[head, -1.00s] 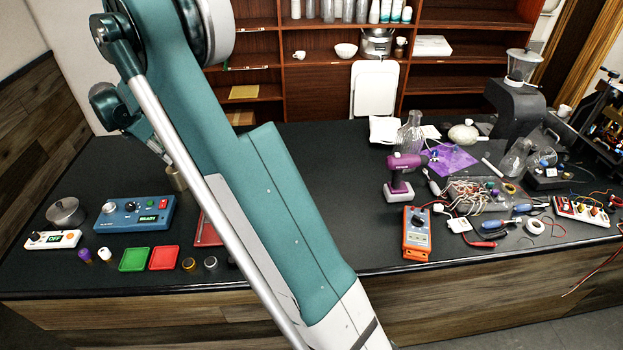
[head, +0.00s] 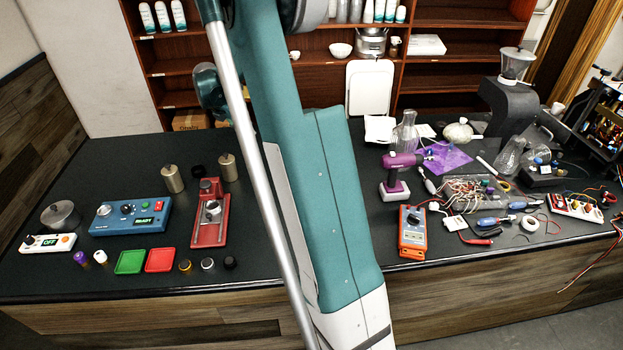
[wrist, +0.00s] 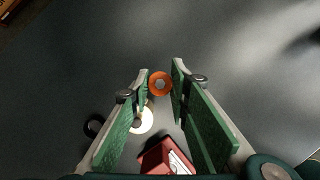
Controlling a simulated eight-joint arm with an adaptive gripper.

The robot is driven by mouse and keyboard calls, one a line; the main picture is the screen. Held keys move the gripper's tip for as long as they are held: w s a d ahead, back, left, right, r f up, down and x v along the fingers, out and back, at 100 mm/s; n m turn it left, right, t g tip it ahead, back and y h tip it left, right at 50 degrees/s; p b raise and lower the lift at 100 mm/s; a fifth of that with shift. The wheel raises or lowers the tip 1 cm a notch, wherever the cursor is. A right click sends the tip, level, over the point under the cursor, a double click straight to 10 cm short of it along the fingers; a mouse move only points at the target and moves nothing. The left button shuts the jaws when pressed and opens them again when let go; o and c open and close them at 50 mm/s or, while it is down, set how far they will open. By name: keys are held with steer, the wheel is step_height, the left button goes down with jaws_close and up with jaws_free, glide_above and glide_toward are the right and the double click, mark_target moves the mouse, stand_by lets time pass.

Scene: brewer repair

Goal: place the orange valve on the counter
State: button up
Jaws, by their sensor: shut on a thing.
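The orange valve (wrist: 160,83) shows in the wrist view as a small orange ring with a pale grey centre, between the green-padded fingertips. My gripper (wrist: 159,84) is shut on it. The dark counter (wrist: 240,75) lies below and around it; I cannot tell how high the valve is above it. In the head view, the counter (head: 310,280) runs across the scene, and my teal arm hides the gripper and valve.
A red stand (head: 209,225) with metal parts is left of my arm, with metal cylinders (head: 173,179) behind it. A blue READY box (head: 130,216) and green tray (head: 130,261) are farther left. Right holds a purple drill (head: 398,175), orange meter (head: 412,232) and wires.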

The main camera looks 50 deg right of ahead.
steer(key=s+d, duration=1.1)
steer(key=shift+w+f, duration=0.2)
steer(key=shift+f, duration=1.05)
steer(key=shift+w+f, duration=0.15)
steer(key=shift+f, duration=1.1)
steer(key=shift+f, duration=3.15)
steer(key=shift+f, duration=1.85)
steer(key=shift+f, duration=0.1)
